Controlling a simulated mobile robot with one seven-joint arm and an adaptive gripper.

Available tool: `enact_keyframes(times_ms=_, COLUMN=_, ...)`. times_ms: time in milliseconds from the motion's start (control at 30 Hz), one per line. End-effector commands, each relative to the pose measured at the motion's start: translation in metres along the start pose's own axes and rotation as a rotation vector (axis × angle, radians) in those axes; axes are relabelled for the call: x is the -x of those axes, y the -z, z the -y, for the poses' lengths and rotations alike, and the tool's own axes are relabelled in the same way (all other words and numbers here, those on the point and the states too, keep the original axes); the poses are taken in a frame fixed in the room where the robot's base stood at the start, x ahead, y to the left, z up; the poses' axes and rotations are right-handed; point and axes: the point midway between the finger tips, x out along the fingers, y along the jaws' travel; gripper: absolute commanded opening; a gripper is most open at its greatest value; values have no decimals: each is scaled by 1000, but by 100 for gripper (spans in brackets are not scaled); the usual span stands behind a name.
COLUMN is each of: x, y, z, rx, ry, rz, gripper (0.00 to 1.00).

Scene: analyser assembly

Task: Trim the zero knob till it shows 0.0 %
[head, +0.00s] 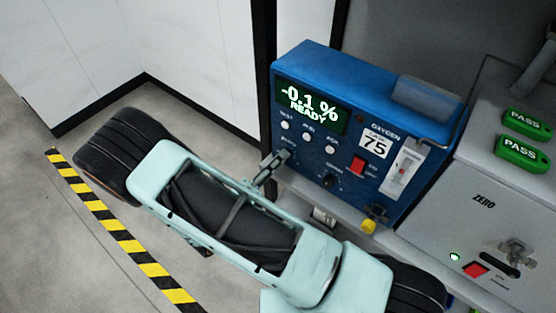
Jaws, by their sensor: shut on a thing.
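The blue oxygen analyser (405,128) stands at the right of the head view. A second, black knob (330,182) is in plain view to the right, apart from my gripper.
The panel also has several white buttons (308,136), a red switch (357,164) and a flow tube (403,171). A yellow fitting (369,226) sits below. A grey unit marked ZERO (500,225), with green PASS tags (523,152), is at right. Striped floor tape (115,226) is at left.

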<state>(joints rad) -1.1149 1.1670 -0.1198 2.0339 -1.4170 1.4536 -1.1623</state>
Motion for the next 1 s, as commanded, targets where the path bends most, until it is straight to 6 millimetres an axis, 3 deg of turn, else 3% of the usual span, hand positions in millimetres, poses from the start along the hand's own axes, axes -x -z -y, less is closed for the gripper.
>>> enact_keyframes(times_ms=200, x=0, y=1, z=-1, rx=0, ry=-1, rz=-1, gripper=0)
enact_keyframes(times_ms=233, x=0, y=1, z=-1, rx=0, ry=-2, rz=-1, gripper=25)
enact_keyframes(times_ms=367, x=0, y=0, z=0, rx=-1, ry=-1, rz=-1, gripper=39)
enact_keyframes(times_ms=733, x=5, y=0, z=0, rx=-2, ry=-1, rz=1, gripper=40)
enact_keyframes(times_ms=1000, x=54, y=-1, z=-1, rx=-2, ry=-4, rz=3, gripper=40)
